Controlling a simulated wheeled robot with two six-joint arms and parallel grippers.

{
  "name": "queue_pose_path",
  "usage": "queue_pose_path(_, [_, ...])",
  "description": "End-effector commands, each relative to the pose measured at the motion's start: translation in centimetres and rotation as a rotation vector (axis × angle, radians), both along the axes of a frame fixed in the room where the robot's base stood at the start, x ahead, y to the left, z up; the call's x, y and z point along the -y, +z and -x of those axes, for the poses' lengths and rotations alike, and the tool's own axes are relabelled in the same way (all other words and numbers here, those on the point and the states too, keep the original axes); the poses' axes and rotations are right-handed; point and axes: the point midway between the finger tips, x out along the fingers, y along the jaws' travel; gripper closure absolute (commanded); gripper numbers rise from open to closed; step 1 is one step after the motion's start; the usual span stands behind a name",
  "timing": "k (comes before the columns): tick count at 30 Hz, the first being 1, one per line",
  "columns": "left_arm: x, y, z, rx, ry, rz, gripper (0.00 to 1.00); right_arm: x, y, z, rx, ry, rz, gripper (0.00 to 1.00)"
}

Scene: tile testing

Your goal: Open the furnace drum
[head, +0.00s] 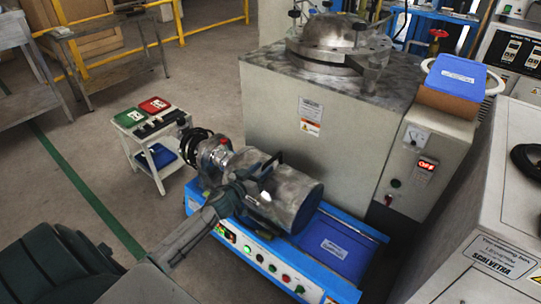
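A grey metal drum (300,193) lies on its side on a blue-framed machine (285,262) with a row of buttons along its front. Its round end faces right and looks closed. A dark handle (273,160) sticks up at its upper side. My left arm comes in from the lower left, and my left gripper (258,190) is in front of the drum's side, close below the handle. I cannot tell whether it touches the drum or whether its fingers are open. My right gripper is not in view.
A large grey furnace cabinet (270,110) with a round metal lid (335,38) stands behind the drum. A control box (420,165) with a red display is on its right. Blue bins, a white cart (145,150) and another machine (500,210) stand around.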

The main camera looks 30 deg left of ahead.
Motion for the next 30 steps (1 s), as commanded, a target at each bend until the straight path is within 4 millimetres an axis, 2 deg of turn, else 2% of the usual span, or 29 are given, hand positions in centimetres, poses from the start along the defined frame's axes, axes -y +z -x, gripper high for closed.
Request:
queue_pose_path(3, [0.1,0.3,-2.1,0.002,0.003,0.001,0.64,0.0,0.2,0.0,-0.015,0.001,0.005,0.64])
queue_pose_path(9, [0.3,0.1,-4.4,0.002,0.001,0.0,0.64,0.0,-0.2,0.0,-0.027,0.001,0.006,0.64])
queue_pose_path(14, [0.4,0.0,-5.2,0.001,0.0,0.001,0.64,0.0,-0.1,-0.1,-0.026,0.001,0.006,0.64])
queue_pose_path(22, [0.4,0.0,-5.3,0.0,0.0,0.0,0.64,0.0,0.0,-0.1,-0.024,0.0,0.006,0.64])
queue_pose_path(23, [0.4,0.0,-5.3,0.0,0.0,0.0,0.68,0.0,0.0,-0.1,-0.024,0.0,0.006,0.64])
queue_pose_path(28, [0.4,0.0,-5.2,0.0,0.0,0.0,1.0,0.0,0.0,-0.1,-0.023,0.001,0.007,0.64])
queue_pose_path(30, [0.4,0.0,-5.2,0.0,0.0,0.001,1.0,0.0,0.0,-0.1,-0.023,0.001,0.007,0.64])
